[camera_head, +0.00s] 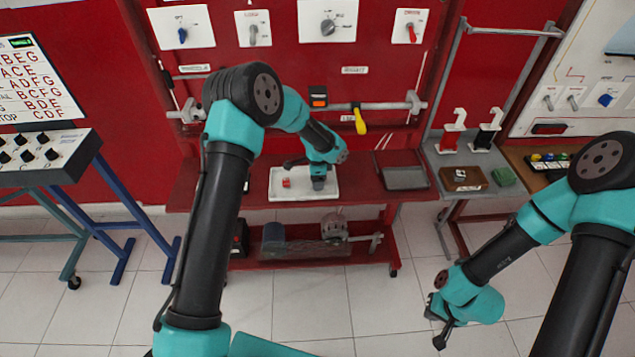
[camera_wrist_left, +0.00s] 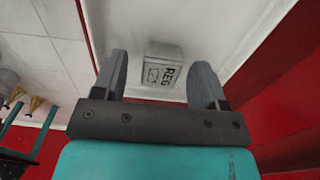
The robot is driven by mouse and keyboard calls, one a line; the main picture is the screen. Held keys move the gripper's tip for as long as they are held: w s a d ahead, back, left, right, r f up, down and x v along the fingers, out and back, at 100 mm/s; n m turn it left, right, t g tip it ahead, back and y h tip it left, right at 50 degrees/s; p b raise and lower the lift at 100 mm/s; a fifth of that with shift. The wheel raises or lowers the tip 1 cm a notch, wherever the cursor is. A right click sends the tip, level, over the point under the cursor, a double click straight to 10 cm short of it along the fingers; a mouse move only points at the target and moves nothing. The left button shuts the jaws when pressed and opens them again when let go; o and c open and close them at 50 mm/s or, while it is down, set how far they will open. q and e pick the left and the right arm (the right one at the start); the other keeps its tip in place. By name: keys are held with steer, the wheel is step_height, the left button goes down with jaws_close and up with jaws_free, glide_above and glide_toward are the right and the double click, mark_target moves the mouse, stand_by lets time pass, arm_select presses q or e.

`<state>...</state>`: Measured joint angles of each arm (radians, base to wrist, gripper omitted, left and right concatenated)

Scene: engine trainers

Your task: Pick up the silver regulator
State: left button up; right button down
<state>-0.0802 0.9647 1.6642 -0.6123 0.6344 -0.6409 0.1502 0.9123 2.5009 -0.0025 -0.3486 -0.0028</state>
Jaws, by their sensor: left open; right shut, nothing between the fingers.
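The silver regulator (camera_wrist_left: 163,66), a small grey box marked "REG", lies on the white tray (camera_wrist_left: 235,25) in the left wrist view. My left gripper (camera_wrist_left: 160,60) is open, with one finger on each side of the regulator and a visible gap to each. In the head view my left gripper (camera_head: 318,182) is over the right part of the white tray (camera_head: 296,198); it hides the regulator there or blends with it. My right gripper (camera_head: 437,322) is shut and empty, low over the floor at the right.
A red block (camera_head: 287,182) sits on the tray left of my left gripper. A dark grey case (camera_head: 403,177) stands right of the tray on the red bench (camera_head: 240,196). A yellow-handled tool (camera_head: 359,122) hangs from a bar behind. A side table (camera_head: 462,156) holds small parts.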

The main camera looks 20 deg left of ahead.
stand_by(0.4)
arm_select(q)
steer(key=c, duration=1)
